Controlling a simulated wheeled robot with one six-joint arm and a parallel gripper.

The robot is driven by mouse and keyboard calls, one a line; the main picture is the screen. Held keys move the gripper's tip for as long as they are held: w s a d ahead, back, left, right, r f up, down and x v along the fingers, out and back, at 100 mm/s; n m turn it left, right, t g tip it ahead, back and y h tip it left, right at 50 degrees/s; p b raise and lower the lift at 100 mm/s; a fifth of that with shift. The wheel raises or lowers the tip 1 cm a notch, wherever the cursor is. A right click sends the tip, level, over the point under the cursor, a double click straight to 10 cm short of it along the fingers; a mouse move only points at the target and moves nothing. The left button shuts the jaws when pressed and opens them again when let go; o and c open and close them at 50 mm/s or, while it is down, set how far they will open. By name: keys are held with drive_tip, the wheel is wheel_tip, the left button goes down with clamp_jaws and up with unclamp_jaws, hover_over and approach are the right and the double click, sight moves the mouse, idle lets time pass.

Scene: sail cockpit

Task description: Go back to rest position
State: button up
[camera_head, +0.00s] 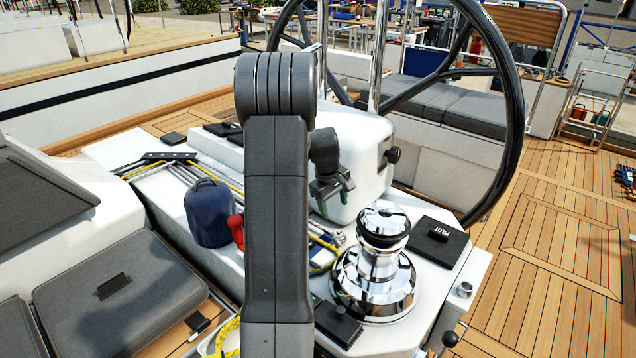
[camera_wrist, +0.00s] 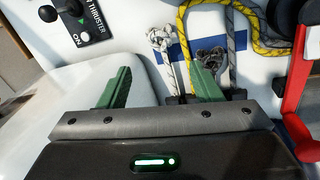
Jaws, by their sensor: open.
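My gripper (camera_head: 334,201) is raised over the white cockpit console (camera_head: 409,275), in front of the white steering pedestal (camera_head: 352,150). Part of it is hidden behind my dark arm in the head view. In the wrist view its two green fingers (camera_wrist: 160,85) stand wide apart, with nothing between them. Rope ends show beyond the right finger, but I cannot tell how far off they are.
A chrome winch (camera_head: 376,272) stands right of my arm, a blue-covered one (camera_head: 208,212) left. A black steering wheel (camera_head: 514,100) rises behind. Yellow and grey ropes (camera_wrist: 232,12) and a red handle (camera_wrist: 299,85) lie near. Wooden deck (camera_head: 545,230) is open at right.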

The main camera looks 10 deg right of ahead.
sight(337, 232)
drive_tip(key=f, duration=0.4)
drive_tip(key=d+f, duration=0.1)
drive_tip(key=f, duration=0.4)
drive_tip(key=w+d+f+p, duration=0.1)
drive_tip(key=f, duration=0.3)
drive_tip(key=shift+w+d+f, duration=0.1)
drive_tip(key=shift+d+f, duration=0.05)
drive_tip(key=shift+f, duration=0.15)
drive_tip(key=shift+w+a+r, duration=0.1)
drive_tip(key=shift+w+a, duration=0.15)
drive_tip(key=shift+w, duration=0.05)
